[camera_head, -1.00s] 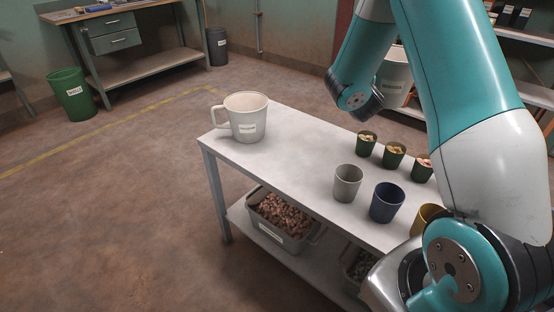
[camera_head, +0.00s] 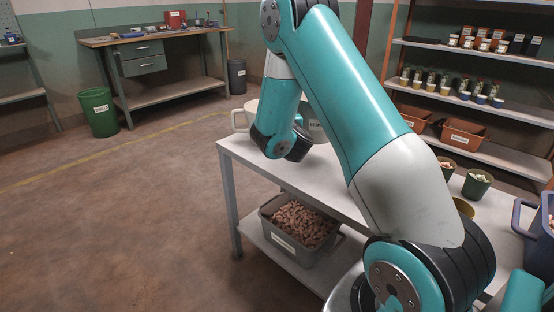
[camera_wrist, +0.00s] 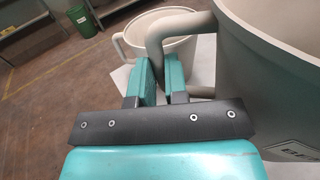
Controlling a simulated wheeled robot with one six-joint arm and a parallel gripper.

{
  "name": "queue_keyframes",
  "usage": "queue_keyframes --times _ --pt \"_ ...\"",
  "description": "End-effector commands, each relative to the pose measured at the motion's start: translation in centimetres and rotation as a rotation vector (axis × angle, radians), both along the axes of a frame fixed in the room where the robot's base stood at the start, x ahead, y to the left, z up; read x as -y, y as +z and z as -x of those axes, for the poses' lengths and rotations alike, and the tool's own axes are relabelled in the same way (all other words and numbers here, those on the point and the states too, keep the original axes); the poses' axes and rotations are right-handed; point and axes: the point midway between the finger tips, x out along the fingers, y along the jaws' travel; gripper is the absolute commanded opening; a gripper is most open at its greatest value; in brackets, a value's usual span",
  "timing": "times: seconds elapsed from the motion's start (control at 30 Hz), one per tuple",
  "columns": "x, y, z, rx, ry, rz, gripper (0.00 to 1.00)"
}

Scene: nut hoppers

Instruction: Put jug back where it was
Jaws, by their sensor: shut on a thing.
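My gripper (camera_wrist: 161,72) is shut on the pale handle of a large light-grey jug (camera_wrist: 275,65), which fills the right of the wrist view. Its label is cut off. A second pale jug (camera_head: 241,120) stands at the far left end of the table (camera_head: 330,180), partly hidden by my arm. In the wrist view that second jug (camera_wrist: 128,42) is beyond my fingers, close to the held jug. I cannot tell whether the held jug touches the table.
Green cups (camera_head: 477,183) and a yellow cup (camera_head: 463,207) stand at the table's right part, with a blue container (camera_head: 540,232) at the right edge. A bin of brown nuts (camera_head: 300,228) sits on the lower shelf. Shelving (camera_head: 480,50) stands behind.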

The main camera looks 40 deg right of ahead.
Motion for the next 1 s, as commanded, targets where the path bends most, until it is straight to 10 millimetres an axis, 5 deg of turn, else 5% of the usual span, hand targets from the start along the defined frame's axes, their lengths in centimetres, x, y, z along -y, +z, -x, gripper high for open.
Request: queue_keyframes --times 0.03,0.1,0.43,0.67,1.0 --pt "0.0 -2.2 0.0 -0.001 0.001 0.003 0.00" --pt "0.0 -3.3 0.0 0.000 0.001 0.001 0.00" --pt "-0.1 -5.3 -0.1 0.000 0.002 0.001 0.00" --pt "-0.1 -8.8 -0.1 -0.001 0.002 0.002 0.00" --pt "-0.1 -8.8 -0.1 0.000 0.002 0.002 0.00"
